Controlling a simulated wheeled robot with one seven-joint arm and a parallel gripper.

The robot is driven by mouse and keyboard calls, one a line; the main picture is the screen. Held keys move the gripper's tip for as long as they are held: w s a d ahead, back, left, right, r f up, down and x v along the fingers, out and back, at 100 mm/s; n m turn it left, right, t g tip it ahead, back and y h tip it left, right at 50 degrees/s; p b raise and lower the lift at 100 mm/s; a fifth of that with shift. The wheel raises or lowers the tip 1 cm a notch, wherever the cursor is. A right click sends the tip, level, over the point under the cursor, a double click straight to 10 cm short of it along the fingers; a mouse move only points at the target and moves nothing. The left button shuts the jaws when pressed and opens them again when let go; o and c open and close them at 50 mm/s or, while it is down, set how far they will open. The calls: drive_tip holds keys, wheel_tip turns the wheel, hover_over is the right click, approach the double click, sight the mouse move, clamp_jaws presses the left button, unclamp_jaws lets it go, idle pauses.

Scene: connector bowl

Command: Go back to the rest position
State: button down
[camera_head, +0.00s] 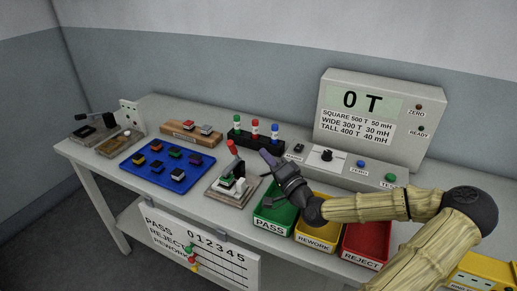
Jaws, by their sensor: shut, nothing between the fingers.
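My gripper (268,160) is at the end of my tan arm, which reaches in from the lower right. It is shut and nothing shows between its fingers. It hangs above the table (112,185), over the back of the green PASS bin (268,226) and to the right of a fixture with a red-tipped lever (232,147). From this view I cannot tell its exact height.
A blue tray (143,175) with several small connectors lies left of the fixture. A yellow REWORK bin (313,240) and a red REJECT bin (366,243) sit under my arm. The meter box (330,86) reads "0 T". A black rack (245,141) holds three capped bottles.

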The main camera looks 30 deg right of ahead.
drive_tip(key=shift+s+f, duration=0.1)
drive_tip(key=shift+s, duration=0.3)
drive_tip(key=shift+w, duration=0.1)
